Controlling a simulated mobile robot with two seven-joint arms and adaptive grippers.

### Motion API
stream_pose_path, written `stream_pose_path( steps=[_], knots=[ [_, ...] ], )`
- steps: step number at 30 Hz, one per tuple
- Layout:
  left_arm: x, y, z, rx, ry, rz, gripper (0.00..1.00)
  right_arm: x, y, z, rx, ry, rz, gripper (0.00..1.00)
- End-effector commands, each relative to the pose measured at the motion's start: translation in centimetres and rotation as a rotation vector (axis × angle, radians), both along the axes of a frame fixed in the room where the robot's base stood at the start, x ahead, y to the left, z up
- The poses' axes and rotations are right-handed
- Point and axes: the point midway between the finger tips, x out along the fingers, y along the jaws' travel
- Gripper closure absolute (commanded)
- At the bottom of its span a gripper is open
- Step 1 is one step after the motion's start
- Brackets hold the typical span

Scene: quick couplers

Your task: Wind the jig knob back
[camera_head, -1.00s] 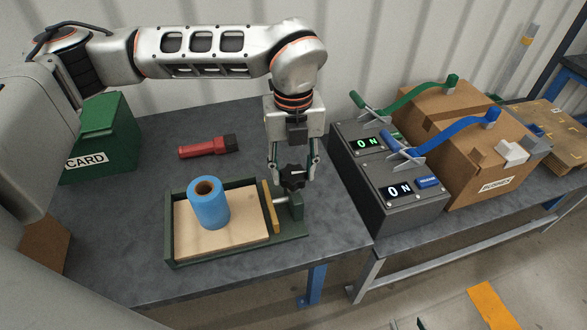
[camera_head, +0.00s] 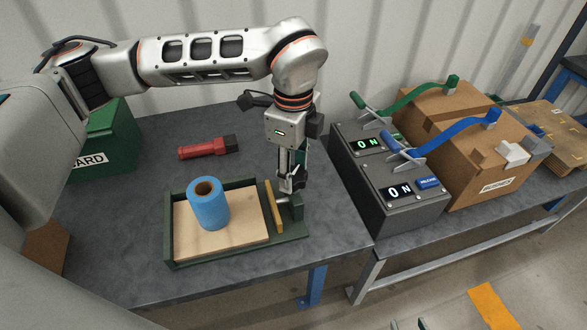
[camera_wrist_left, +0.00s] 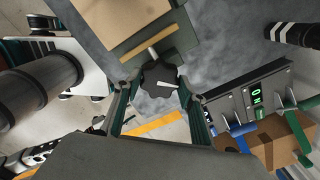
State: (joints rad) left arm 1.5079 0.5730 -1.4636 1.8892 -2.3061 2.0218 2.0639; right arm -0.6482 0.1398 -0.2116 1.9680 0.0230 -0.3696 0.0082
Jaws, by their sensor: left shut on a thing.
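The jig (camera_head: 168,240) is a green frame around a wooden board, on the grey table. A blue hollow cylinder (camera_head: 208,207) stands upright on the board. A yellow pressure plate (camera_head: 273,206) stands to its right, with a visible gap between them. The black lobed knob (camera_wrist_left: 160,77) sits on a light shaft through the jig's green end block (camera_head: 296,208). My left gripper (camera_head: 291,182) points down and is shut on the knob, one finger each side in the left wrist view; it partly hides the knob in the head view. My right gripper (camera_head: 408,325) shows only two separated fingertips at the bottom edge.
A red flashlight (camera_head: 208,147) lies behind the jig. A green box (camera_head: 110,140) is at back left. A grey switch box (camera_head: 400,198) with green and blue levers and ON displays stands to the right, beside cardboard boxes (camera_head: 480,170). The table front is clear.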

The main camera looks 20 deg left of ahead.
Motion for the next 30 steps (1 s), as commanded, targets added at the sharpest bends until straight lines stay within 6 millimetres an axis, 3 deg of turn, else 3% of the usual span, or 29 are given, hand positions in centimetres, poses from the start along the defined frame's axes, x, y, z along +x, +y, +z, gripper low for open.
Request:
stream_pose_path(
  steps=[18,30],
  knots=[
    [0.04,0.01,0.05,0.0,-0.001,0.547,0.81,-0.04,-0.02,-0.04,0.0,0.002,-0.001,0.6],
    [0.04,0.0,0.05,0.0,-0.001,0.726,0.81,-0.02,0.02,0.03,0.002,0.002,0.0,0.6]
  ],
)
